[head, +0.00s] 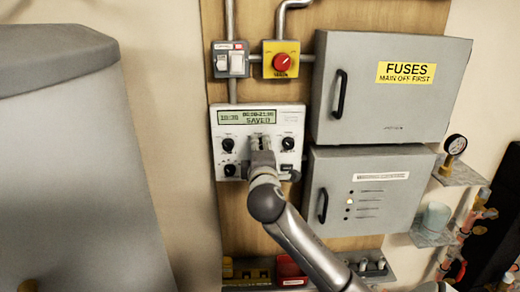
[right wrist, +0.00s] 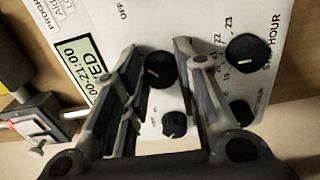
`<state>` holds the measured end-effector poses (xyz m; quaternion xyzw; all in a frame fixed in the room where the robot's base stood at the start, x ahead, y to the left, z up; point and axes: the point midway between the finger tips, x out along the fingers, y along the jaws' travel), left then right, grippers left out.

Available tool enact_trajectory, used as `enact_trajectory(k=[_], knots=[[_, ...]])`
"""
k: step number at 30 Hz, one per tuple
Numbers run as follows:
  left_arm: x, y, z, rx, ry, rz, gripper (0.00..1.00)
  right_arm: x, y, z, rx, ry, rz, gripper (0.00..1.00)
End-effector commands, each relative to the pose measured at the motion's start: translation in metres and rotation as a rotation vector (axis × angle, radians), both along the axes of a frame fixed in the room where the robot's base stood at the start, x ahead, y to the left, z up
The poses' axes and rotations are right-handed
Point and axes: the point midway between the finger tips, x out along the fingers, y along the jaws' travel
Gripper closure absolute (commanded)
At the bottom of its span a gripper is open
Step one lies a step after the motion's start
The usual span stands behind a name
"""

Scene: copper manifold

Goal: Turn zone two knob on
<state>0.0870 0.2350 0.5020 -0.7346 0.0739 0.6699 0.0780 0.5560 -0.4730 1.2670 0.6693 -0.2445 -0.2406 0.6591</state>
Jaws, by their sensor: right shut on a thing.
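A white control panel (head: 243,109) hangs on the wooden board, with a green display reading "18:30", "00:00-21:00" and "SAVED". It has several dark knobs, such as the upper left knob (head: 228,145) and upper right knob (head: 288,143). My right gripper (head: 262,146) is at the panel's middle, below the display. In the right wrist view its fingers (right wrist: 160,60) close around a black knob (right wrist: 160,71) with a white pointer line. The gripper hides this knob in the head view, and its zone label is not readable. My left gripper is not in view.
A "FUSES" cabinet (head: 391,92) and a lower grey cabinet (head: 371,190) stand right of the panel. A red knob on a yellow plate (head: 281,60) and a switch box (head: 230,59) are above. In the wrist view, a "STOP HOUR" knob (right wrist: 248,53) is close to the right finger.

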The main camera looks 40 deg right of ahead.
Motion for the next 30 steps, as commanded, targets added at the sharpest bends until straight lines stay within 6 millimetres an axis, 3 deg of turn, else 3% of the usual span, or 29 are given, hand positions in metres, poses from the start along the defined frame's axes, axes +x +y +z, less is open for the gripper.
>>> enact_trajectory(k=[1, 6, 20, 30], knots=[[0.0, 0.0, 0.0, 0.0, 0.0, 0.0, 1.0, 0.0, 0.0, 0.0, 0.001, 0.001, -0.001, 0.71], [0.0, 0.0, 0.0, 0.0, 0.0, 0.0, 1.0, 0.0, 0.0, 0.0, 0.001, 0.001, 0.0, 0.5], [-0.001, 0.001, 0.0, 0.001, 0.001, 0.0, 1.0, -0.008, 0.008, -0.001, -0.001, 0.001, 0.003, 0.5], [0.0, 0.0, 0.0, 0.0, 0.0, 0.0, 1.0, -0.055, 0.048, -0.001, 0.001, 0.0, 0.003, 0.5]])
